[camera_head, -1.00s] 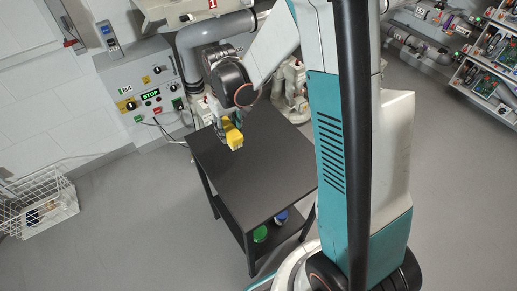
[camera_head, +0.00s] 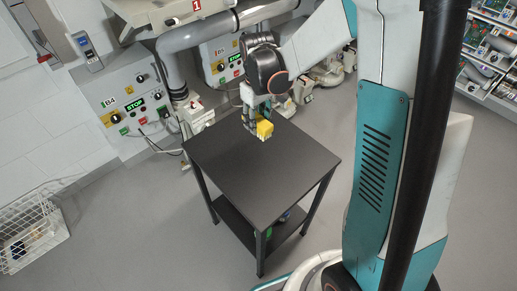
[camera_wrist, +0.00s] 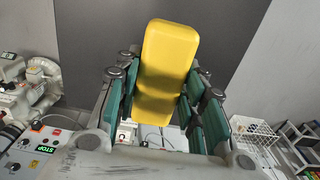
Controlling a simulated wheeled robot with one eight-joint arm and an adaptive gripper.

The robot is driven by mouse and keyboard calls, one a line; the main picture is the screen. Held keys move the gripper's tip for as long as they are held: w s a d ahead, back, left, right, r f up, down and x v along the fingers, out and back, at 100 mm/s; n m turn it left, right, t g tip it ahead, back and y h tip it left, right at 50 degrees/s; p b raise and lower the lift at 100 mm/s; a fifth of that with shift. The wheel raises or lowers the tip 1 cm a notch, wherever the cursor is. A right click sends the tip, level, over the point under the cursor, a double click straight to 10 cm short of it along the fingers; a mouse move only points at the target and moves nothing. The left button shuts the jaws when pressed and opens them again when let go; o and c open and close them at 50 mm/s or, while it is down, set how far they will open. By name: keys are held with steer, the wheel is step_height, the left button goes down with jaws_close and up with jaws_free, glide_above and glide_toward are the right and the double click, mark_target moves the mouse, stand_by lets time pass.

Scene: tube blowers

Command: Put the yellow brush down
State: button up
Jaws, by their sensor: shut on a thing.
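The yellow brush (camera_head: 265,130) is in my gripper (camera_head: 254,122), at the back part of the dark table (camera_head: 250,185). In the wrist view the yellow brush (camera_wrist: 165,70) sits between the green-padded fingers of my gripper (camera_wrist: 165,100), which are shut on it. The dark table top fills the background behind it in the wrist view. In the head view the brush is over the table top near its far edge. I cannot tell whether its underside touches the surface.
Most of the table top is clear. A control panel (camera_head: 125,105) with a STOP display and a grey pipe (camera_head: 172,70) stand behind the table. A white wire basket (camera_head: 32,235) is on the floor at left. A lower shelf (camera_head: 255,228) is under the table.

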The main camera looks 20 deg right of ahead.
step_height(320, 180, down, 12)
steer(key=b, duration=0.3)
steer(key=shift+f, duration=0.25)
steer(key=shift+b, duration=0.35)
steer(key=shift+f, duration=0.25)
steer(key=o, duration=0.9)
steer(key=shift+r, duration=0.1)
